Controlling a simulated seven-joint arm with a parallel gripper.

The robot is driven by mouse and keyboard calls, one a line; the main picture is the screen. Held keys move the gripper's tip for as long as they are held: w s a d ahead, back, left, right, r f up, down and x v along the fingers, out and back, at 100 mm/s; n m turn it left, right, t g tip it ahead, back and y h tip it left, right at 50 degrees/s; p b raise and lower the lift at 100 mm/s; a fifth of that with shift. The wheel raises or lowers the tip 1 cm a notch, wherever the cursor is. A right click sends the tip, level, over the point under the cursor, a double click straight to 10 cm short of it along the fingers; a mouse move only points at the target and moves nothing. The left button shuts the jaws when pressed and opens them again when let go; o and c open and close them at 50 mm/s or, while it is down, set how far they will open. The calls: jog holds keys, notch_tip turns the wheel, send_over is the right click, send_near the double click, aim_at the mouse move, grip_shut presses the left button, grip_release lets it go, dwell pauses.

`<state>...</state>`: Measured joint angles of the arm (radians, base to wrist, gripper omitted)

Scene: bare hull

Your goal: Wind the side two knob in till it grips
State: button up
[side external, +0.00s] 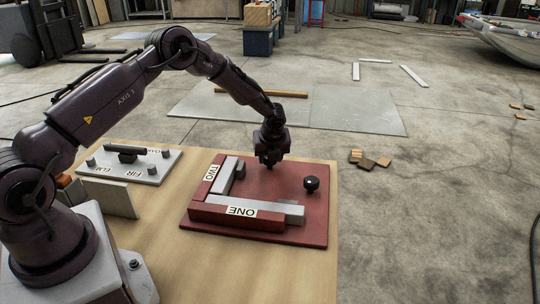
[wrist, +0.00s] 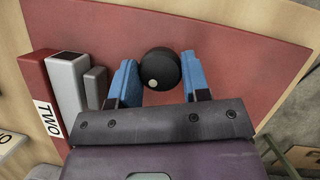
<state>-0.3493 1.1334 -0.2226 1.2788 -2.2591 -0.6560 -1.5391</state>
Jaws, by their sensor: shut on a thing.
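In the wrist view a round black knob (wrist: 164,64) with a white dot sits between the two blue fingers of my gripper (wrist: 160,72), which is shut on it. In the side view my gripper (side external: 268,166) points down at the far part of the red board (side external: 275,185), and its fingers hide that knob. The red bar marked TWO (side external: 212,172) stands at the left of the board; it also shows in the wrist view (wrist: 38,85). A pale grey bar (wrist: 68,80) lies along it, with a small darker grey block (wrist: 96,85) on the knob side.
A second black knob (side external: 311,183) stands on the board's right part, near my gripper. The red bar marked ONE (side external: 215,212) runs along the front with a grey bar (side external: 285,207). A grey plate (side external: 145,168) with pegs lies at left. Wood blocks (side external: 370,159) lie beyond the table.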

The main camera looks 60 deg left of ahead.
jog(key=shift+m, duration=0.3)
jog(key=m, duration=0.2)
jog(key=m+t+h, duration=0.1)
jog(key=m, duration=0.1)
jog(key=shift+s+a+m+t+h, duration=0.1)
jog(key=shift+m+t+h, duration=0.2)
jog(key=m+h, duration=0.1)
jog(key=m, duration=0.1)
jog(key=m+t, duration=0.1)
jog(key=m, duration=0.2)
jog(key=shift+a+h, duration=0.1)
jog(key=shift+h, duration=0.3)
jog(key=m+h, duration=0.2)
jog(key=m, duration=0.3)
jog(key=shift+m, duration=0.4)
jog(key=m, duration=0.2)
jog(key=m+g+h, duration=0.1)
jog(key=m, duration=0.2)
jog(key=shift+h, duration=0.3)
jog(key=o, duration=0.9)
jog(key=shift+o, duration=0.2)
